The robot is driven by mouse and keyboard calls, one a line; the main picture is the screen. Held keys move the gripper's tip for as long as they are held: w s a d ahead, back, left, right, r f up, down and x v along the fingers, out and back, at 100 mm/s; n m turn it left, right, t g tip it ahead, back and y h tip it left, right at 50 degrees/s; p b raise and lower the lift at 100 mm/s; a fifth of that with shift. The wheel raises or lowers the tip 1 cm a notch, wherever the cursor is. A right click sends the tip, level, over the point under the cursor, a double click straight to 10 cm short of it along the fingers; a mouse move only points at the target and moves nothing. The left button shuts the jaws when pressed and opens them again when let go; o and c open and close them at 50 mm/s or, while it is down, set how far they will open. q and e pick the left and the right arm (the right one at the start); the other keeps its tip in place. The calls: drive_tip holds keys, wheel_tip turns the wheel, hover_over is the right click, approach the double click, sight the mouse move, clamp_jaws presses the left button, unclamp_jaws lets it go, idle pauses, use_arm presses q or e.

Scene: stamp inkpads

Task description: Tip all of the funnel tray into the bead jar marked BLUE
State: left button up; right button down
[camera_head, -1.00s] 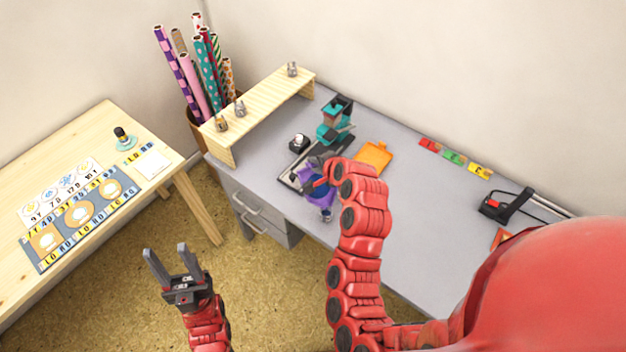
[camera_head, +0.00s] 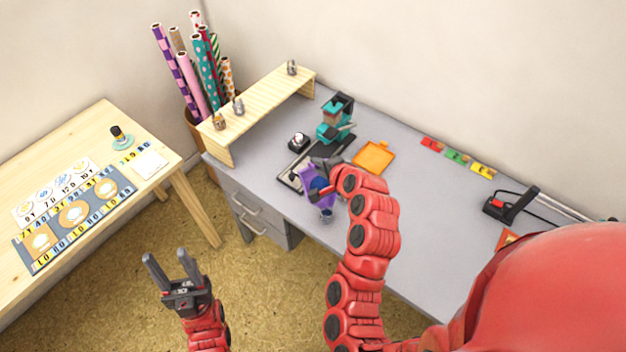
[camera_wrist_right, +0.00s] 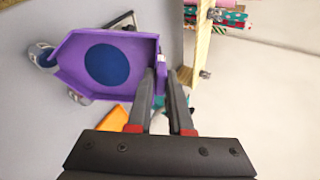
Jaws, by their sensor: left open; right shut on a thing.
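The funnel tray (camera_head: 306,176) is purple, with a round dark blue patch on its floor that also shows in the right wrist view (camera_wrist_right: 107,65). I cannot tell if the patch is a bead layer. My right gripper (camera_wrist_right: 162,75) is shut on the tray's edge and holds it above the desk; it shows in the head view (camera_head: 328,170). A small clear jar (camera_head: 327,214) stands below the tray's narrow end near the desk's front edge. In the wrist view a jar (camera_wrist_right: 42,57) is at that spout. No BLUE mark is readable. My left gripper (camera_head: 176,272) is open and empty over the floor.
A black tray (camera_head: 290,177), a teal device (camera_head: 335,118) and an orange tray (camera_head: 374,156) lie around the funnel tray. A wooden riser (camera_head: 260,105) stands at the desk's back left.

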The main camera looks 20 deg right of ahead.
drive_tip(key=shift+s, duration=0.1)
drive_tip(key=shift+s+d+t+b, duration=0.15)
drive_tip(key=shift+s+t+b, duration=0.2)
drive_tip(key=shift+b, duration=0.4)
drive_tip(key=shift+s+d+r+b, duration=0.1)
drive_tip(key=shift+r+b, duration=0.1)
drive_tip(key=shift+b, duration=0.1)
drive_tip(key=shift+r, duration=0.1)
